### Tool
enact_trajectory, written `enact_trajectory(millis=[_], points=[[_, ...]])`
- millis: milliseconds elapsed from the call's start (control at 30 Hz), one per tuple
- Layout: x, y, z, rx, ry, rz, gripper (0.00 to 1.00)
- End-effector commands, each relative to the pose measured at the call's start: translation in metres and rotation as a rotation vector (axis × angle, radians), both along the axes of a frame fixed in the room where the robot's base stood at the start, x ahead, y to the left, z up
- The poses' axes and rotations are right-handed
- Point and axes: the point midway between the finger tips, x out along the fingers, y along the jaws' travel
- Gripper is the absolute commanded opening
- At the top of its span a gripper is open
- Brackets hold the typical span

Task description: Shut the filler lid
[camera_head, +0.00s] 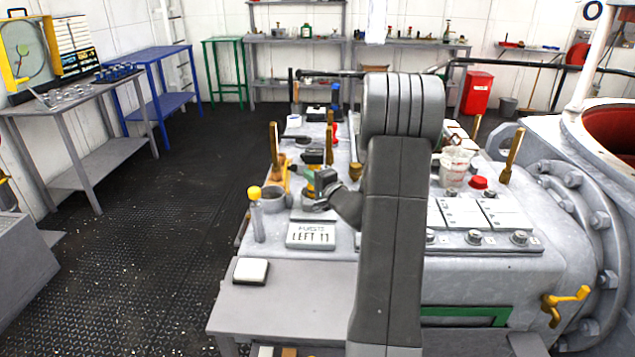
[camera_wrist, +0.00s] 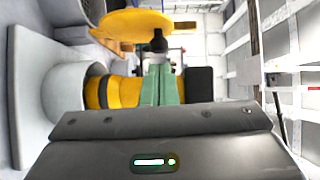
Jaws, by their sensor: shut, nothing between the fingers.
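A yellow round lid (camera_wrist: 130,25), which I take for the filler lid, is at the top of the wrist view with a dark knob-like part before it. In the head view its yellow edge (camera_head: 286,178) stands up, raised, beside a grey open cup (camera_head: 270,200), probably the filler neck. My gripper (camera_wrist: 158,70) is shut and empty, its green fingers pressed together, just short of the lid. I cannot tell if they touch. In the head view my gripper (camera_head: 324,180) is right of the lid, and my arm hides part of the bench.
A clear bottle with a yellow cap (camera_head: 256,215) stands left of the cup, with a LEFT 11 plate (camera_head: 310,236) in front. Brass posts (camera_head: 274,145) rise behind. A beaker (camera_head: 454,167) and red button (camera_head: 478,182) are to the right. The floor at left is open.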

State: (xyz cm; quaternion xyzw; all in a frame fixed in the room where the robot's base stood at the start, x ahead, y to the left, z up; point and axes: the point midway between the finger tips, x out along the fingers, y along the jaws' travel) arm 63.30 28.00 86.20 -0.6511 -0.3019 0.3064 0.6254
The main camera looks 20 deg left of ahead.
Motion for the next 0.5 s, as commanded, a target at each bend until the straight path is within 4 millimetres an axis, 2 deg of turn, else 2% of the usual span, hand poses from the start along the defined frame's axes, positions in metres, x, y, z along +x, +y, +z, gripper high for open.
enact_trajectory(millis=[200, 500], points=[[0.015, 0.019, -0.001, -0.001, 0.001, 0.001, 0.0], [0.018, 0.022, -0.001, -0.001, 0.001, 0.0, 0.0]])
